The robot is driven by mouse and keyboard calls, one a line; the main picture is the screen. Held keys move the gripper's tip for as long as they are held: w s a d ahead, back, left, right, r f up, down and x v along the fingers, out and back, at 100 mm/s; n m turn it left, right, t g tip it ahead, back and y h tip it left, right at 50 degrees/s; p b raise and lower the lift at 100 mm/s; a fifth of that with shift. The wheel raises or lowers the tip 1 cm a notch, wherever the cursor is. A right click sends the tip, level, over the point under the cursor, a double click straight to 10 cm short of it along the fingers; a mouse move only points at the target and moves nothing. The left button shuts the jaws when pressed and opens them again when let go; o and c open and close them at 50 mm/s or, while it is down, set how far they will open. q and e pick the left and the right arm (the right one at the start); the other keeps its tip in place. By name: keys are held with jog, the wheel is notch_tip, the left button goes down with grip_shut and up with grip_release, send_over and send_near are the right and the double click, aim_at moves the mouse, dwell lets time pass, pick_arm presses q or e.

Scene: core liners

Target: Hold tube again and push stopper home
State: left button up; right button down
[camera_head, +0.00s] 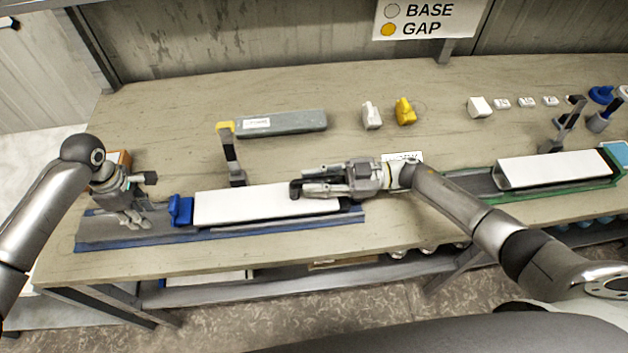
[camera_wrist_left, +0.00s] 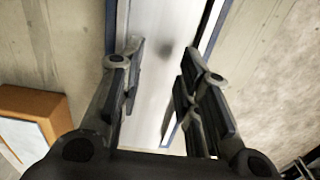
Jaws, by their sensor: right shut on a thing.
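A white tube (camera_head: 240,207) lies along a grey, blue-edged tray (camera_head: 110,238) on the bench. A blue stopper (camera_head: 180,210) is at the tube's left end; I cannot tell how deep it sits. My right gripper (camera_head: 297,190) is shut on the white tube near its right part. My left gripper (camera_head: 137,218) is over the tray's left end, left of the stopper and apart from it. In the left wrist view its fingers (camera_wrist_left: 163,62) are spread, with only the pale tray surface (camera_wrist_left: 150,100) seen between them.
A dark post with a yellow top (camera_head: 228,150) stands behind the tube, near a grey block (camera_head: 282,123). White (camera_head: 371,116) and yellow (camera_head: 405,112) pieces stand further back. Another white tube (camera_head: 555,168) lies in a green-edged tray at right. The bench front is clear.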

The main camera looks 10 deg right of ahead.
pick_arm(q)
jog(key=shift+f, duration=0.15)
jog(key=shift+f, duration=0.85)
jog(key=shift+w, duration=0.15)
jog(key=shift+d, duration=0.15)
